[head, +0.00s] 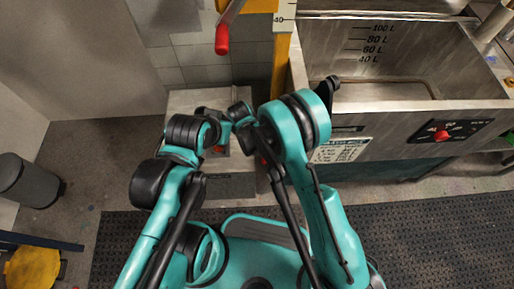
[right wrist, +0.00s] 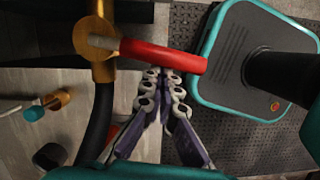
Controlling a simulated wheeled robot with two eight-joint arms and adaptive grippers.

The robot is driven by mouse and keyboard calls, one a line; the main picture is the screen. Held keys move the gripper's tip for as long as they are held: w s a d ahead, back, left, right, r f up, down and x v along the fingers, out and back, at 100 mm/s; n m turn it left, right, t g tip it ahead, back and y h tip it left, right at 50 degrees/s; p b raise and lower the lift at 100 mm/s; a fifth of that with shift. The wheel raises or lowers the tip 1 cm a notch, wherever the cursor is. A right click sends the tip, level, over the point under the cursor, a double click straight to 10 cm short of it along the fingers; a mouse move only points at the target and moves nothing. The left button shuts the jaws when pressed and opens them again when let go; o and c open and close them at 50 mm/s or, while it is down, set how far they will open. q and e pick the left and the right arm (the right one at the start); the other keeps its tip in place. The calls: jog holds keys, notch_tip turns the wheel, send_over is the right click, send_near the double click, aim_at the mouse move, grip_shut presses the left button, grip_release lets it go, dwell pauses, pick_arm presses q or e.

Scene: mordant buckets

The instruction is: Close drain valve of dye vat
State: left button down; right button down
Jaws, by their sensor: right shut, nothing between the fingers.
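The steel dye vat (head: 400,125) stands at the right of the head view, with litre marks on its inner wall. In the right wrist view a brass valve (right wrist: 92,42) carries a red lever handle (right wrist: 165,55), which points right in the picture. My right gripper (right wrist: 163,74) is shut and empty, its fingertips at the lower edge of the handle. I cannot tell whether they touch it. In the head view my arms hide the valve area. My left gripper cannot be made out clearly among the arm links.
A red knob (head: 440,134) sits on the vat's front panel. A red-gripped lever (head: 222,40) hangs beside the yellow post (head: 282,60). A grey bin (head: 27,182) and a yellow object (head: 30,270) are at the left. Dark matting (head: 440,215) covers the floor.

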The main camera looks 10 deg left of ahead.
jog(key=shift+s+d+n, duration=0.1)
jog(key=shift+d+n, duration=0.2)
jog(key=shift+d, duration=0.55)
notch_tip(320, 180, up, 10)
dwell(0.6)
